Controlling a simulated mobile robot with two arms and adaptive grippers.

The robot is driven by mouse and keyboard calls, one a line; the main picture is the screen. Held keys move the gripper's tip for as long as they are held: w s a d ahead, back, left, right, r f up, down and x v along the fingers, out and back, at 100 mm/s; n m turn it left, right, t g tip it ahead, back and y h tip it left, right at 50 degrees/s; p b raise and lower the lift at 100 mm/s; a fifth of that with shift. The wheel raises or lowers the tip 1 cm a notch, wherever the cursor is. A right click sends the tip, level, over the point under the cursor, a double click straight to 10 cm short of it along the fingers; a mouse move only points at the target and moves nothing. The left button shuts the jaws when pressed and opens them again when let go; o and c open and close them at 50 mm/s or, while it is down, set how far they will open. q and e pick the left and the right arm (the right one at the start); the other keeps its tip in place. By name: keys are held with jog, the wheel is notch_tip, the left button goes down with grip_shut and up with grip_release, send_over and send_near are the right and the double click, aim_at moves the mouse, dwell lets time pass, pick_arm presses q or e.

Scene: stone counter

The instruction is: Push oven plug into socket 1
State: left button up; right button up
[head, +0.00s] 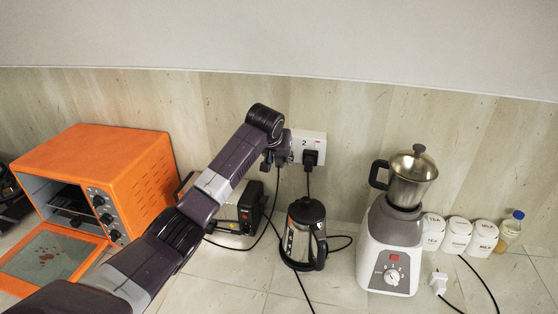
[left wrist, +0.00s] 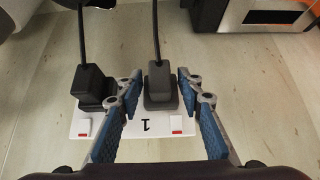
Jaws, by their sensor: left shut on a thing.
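My right gripper is out of view.
The orange oven (head: 140,180) stands at left, door open. A toaster (head: 240,212), a kettle (head: 300,238) and a blender (head: 392,235) stand along the counter. Several white jars (head: 457,236) and a loose white plug (head: 438,283) lie to the right. Cords cross the middle.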

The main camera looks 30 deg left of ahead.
pick_arm(q)
jog(key=o, duration=1.3)
jog(key=shift+c, duration=0.2)
jog(key=shift+r, duration=0.1)
jog(key=v, duration=1.1)
jog(key=shift+s+r, duration=0.3)
